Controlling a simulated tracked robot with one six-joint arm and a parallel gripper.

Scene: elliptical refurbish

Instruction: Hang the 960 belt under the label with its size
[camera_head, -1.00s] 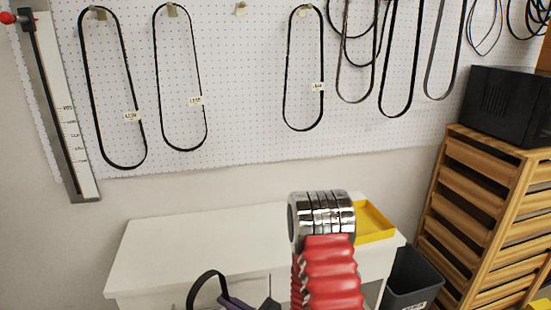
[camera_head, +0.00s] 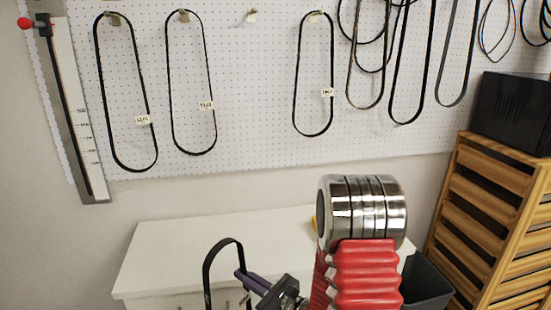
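A black belt (camera_head: 207,268) stands up as a loop in front of the white table, and its lower part is out of view. My gripper (camera_head: 243,275), with purple fingers, is at the belt's right strand and appears shut on it. The fingertips are small and partly hidden. A bare hook with a small label (camera_head: 251,15) is on the white pegboard (camera_head: 268,100) between hanging belts. Belts with paper tags hang at the left (camera_head: 97,75), beside it (camera_head: 168,75), and right of the bare hook (camera_head: 297,75). The tag numbers are too small to read surely.
A measuring rail with a red knob (camera_head: 25,23) stands left of the pegboard. More belts hang at the right. The white table (camera_head: 190,245) is below. A wooden drawer rack (camera_head: 490,200) with a black box (camera_head: 512,112) and a dark bin (camera_head: 427,285) are at the right.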

